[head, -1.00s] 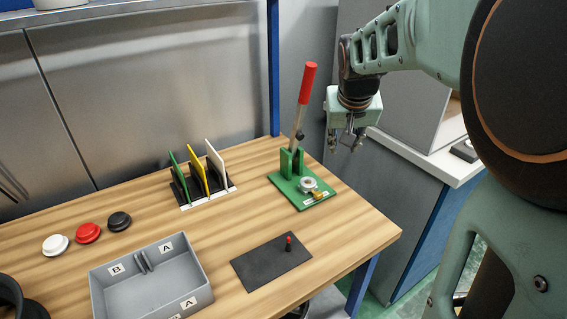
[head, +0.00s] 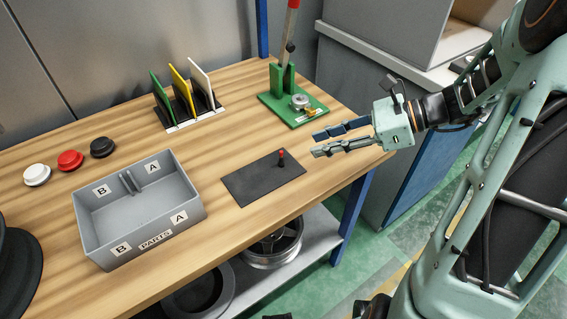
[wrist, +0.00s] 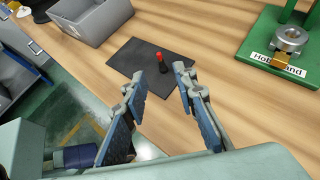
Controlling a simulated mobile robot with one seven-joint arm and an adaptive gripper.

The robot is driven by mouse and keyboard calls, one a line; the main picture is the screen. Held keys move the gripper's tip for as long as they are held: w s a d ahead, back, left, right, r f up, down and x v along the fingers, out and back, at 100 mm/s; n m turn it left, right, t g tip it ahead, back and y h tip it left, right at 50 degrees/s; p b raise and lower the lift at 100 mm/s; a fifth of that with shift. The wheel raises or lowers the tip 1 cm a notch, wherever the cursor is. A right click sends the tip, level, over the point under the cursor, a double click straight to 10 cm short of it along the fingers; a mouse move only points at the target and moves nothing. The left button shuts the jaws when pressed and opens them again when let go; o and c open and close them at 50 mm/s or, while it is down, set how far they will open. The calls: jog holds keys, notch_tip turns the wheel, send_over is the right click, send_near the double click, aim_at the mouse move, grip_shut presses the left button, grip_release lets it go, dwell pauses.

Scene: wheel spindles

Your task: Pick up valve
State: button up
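A small upright piece with a red top and dark base, which looks like the valve (head: 281,158), stands on a flat black mat (head: 250,184) on the wooden table. In the wrist view the valve (wrist: 161,62) is beyond the fingertips, roughly in line with the gap between them. My gripper (head: 314,145) is to the right of the mat in the head view, with its fingers pointing left towards the valve. Its two blue-padded fingers are apart, with nothing between them. In the wrist view the gripper (wrist: 156,78) is also open and empty.
A green fixture (head: 294,109) with a lever and metal part stands behind the gripper. A grey parts bin (head: 140,228) lies left of the mat. A rack (head: 190,115) holds coloured plates at the back. Wheels lie on the lower shelf (head: 315,238).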

aim_at(281, 152)
jog(key=x, duration=0.3)
jog(key=b+x, duration=0.1)
jog(key=x, duration=0.3)
jog(key=b+x, duration=0.1)
jog(key=x, duration=0.2)
jog(key=shift+w+a+r, duration=0.15)
jog(key=shift+a, duration=0.35)
grip_shut()
